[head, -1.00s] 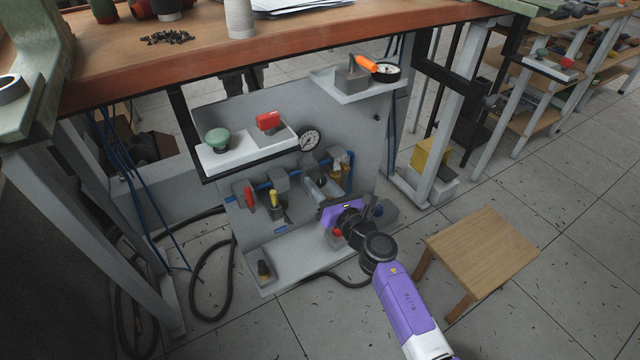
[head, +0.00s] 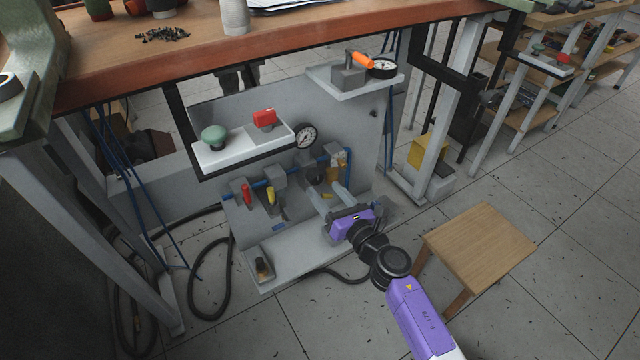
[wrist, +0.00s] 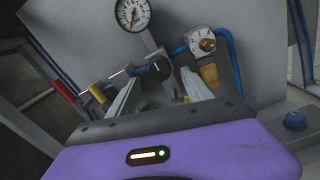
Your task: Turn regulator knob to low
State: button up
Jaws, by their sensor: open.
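A black round knob (wrist: 160,68) sits on the panel's blue pipe line, below a round white pressure gauge (wrist: 133,15) in the wrist view. It looks like the regulator knob; in the head view it is a small dark shape (head: 315,178) below the gauge (head: 305,135). A pale block with a brass knob and dial marks (wrist: 203,42) is to its right. My gripper (head: 325,188) is open and empty, its pale fingers pointing at the panel. In the wrist view its fingers (wrist: 160,85) lie either side of the black knob's lower area; contact cannot be told.
Red (head: 246,194) and yellow (head: 270,196) valve handles are left of my gripper. A white shelf with a green button (head: 214,138) and red switch (head: 264,118) juts out above. A wooden stool (head: 480,245) stands right of my arm. Hoses lie on the floor.

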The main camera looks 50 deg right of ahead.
jog(key=shift+v, duration=1.4)
jog(key=s+a+r+m+g+y, duration=0.15)
jog(key=s+a+r+m, duration=0.35)
jog(key=s+a+m, duration=0.8)
jog(key=s+a+r+m+g+y, duration=0.1)
jog(key=s+a+r+m+y, duration=0.25)
jog(key=s+a+m, duration=0.95)
jog(key=s+d+r+m+p, duration=0.2)
jog(key=r+p, duration=1.2)
jog(key=s+d+r+m+p, duration=0.1)
jog(key=s+r+m+p, duration=0.1)
jog(key=r+p, duration=1.2)
jog(key=shift+s+d+r, duration=0.3)
jog(key=shift+d+r, duration=0.1)
jog(key=shift+r, duration=0.05)
